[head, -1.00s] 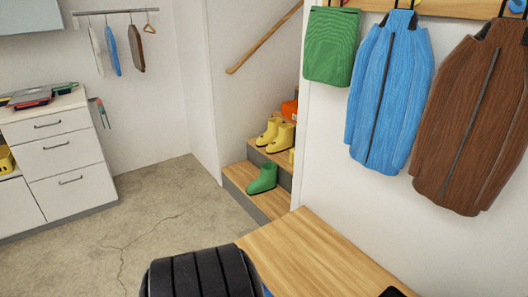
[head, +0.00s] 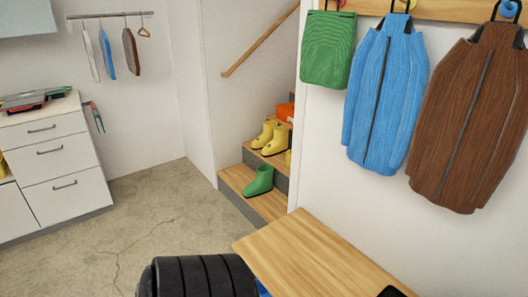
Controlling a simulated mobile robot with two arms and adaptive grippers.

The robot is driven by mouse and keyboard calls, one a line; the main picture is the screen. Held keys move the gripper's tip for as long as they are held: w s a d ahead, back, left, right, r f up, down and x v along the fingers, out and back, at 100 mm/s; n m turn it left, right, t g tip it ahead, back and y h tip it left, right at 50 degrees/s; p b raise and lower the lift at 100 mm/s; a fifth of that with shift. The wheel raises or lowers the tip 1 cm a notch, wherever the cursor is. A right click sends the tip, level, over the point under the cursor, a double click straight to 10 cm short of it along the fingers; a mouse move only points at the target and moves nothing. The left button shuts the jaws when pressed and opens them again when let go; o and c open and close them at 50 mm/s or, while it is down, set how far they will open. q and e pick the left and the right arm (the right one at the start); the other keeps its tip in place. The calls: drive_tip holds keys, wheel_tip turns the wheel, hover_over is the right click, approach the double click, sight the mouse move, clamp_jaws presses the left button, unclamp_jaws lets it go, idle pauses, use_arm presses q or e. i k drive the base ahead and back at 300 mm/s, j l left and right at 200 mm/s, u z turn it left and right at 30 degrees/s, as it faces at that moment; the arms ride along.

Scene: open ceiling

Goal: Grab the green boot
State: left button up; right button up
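The green boot (head: 259,182) stands on the lowest wooden step (head: 240,180) of a small staircase, near the middle of the head view. Only one green boot shows. It is well beyond the black ribbed part at the bottom of the view, with nothing touching it but the step. Neither of my grippers can be made out in the head view.
Yellow boots (head: 275,139) stand on the step above, with an orange object (head: 286,111) higher up. A wooden bench (head: 315,258) is at the front right, below hanging jackets (head: 384,95). A white drawer cabinet (head: 57,165) stands left. Bare concrete floor (head: 145,225) lies between.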

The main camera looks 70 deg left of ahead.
sight(263, 183)
drive_tip(key=i+u, duration=0.2)
drive_tip(key=u, duration=0.3)
drive_tip(key=i+l+u, duration=0.1)
drive_tip(key=u, duration=0.35)
drive_tip(key=i+l, duration=0.05)
drive_tip(key=i, duration=0.05)
